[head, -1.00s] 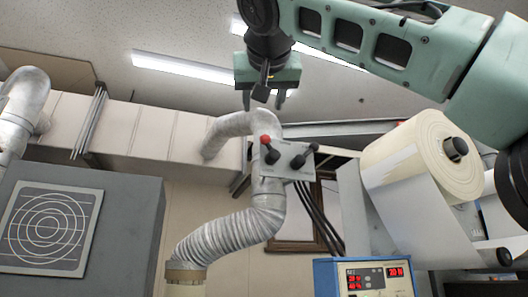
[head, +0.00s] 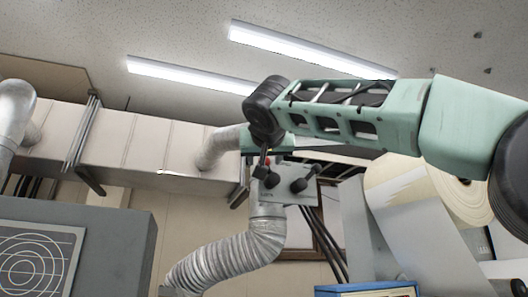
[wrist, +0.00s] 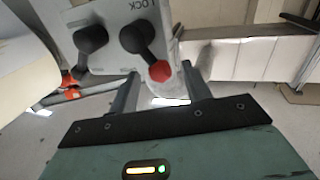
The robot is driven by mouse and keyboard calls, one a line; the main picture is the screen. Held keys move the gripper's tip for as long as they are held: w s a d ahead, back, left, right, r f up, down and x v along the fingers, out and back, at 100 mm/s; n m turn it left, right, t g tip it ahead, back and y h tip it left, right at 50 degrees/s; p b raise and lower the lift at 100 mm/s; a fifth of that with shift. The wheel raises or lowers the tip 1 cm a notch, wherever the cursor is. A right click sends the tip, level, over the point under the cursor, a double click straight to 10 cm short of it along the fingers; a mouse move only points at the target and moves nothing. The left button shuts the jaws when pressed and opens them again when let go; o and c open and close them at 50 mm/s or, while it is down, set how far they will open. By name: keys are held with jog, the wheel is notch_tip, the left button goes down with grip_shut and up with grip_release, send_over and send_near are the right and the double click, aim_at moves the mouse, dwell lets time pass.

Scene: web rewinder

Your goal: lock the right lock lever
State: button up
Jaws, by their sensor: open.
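A grey panel (head: 283,196) carries two levers. The left lever (head: 269,178) in the head view has a red ball knob; the right lever (head: 299,185) is black and tilts up to the right. In the wrist view the panel (wrist: 112,12) is upside down with LOCK lettering, the red knob (wrist: 160,71) at right and the black lever (wrist: 90,40) at left. My gripper (wrist: 159,73) is open, its fingers either side of the red knob; contact is unclear. In the head view my gripper (head: 266,155) is partly hidden at the panel's top.
A large paper roll (head: 410,190) stands to the right, below my arm. A ribbed duct (head: 230,255) runs under the panel, with black cables (head: 325,240) beside it. A blue control box (head: 368,291) and a grey cabinet (head: 120,240) stand lower down.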

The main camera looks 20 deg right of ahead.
jog(key=shift+p+x, duration=0.6)
jog(key=shift+x, duration=0.95)
jog(key=c, duration=1)
